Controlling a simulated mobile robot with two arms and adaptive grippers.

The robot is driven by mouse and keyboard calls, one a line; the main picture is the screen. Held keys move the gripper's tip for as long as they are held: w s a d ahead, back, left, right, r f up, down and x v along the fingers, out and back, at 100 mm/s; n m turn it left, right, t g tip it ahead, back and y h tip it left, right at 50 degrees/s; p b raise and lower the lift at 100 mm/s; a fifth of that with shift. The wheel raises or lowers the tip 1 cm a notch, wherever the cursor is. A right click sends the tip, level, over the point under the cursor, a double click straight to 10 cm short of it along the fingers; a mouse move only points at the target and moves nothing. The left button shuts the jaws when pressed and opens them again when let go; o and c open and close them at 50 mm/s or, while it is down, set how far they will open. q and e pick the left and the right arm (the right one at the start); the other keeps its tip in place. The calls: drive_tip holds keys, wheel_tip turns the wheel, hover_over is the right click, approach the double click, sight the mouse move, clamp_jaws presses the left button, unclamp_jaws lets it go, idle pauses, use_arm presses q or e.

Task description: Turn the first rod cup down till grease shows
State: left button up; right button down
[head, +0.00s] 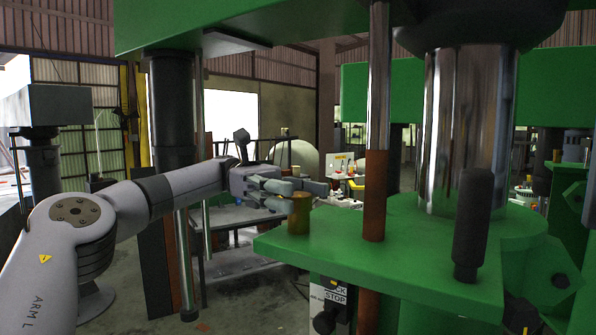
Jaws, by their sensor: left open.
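A small brass-coloured cup (299,216) stands upright at the left corner of the green machine plate (400,262). My left gripper (306,193) reaches in from the left, with its fingers open at the top of the cup. The fingers overlap the cup's upper edge in the picture; I cannot tell whether they touch it. No grease can be made out around the cup. My right gripper is not in view.
A thin rod (377,150), shiny above and brown below, rises through the plate right of the cup. A thick chrome column (465,120) and a black handle (473,220) stand farther right. A stop-labelled switch box (335,300) is below the plate.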

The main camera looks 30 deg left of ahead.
sight(298, 194)
use_arm(q)
wheel_tip(298, 194, up, 9)
drive_tip(key=shift+r, duration=0.1)
idle(0.5)
